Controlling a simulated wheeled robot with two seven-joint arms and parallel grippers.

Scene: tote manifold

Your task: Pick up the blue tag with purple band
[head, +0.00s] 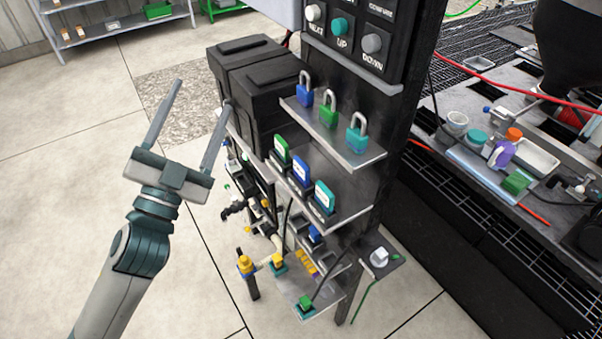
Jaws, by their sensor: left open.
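Three upright tags stand in a row on the middle shelf (345,213) of the black post: a green one (281,149), a blue one (301,168) between the others, and a teal one (323,196) nearest me. The blue tag has a pale face; I cannot make out a purple band at this size. My left gripper (202,94) is open and empty, with its fingers spread and pointing up the picture. It is left of the shelf, clearly apart from the tags. My right gripper is not in view.
Blue, green and teal padlocks (329,109) stand on the upper shelf (352,157), above the tags. Black boxes (262,90) stand behind the shelves. Pipes and valves (246,266) crowd below. A cluttered bench (470,190) is at right. Floor at left is clear.

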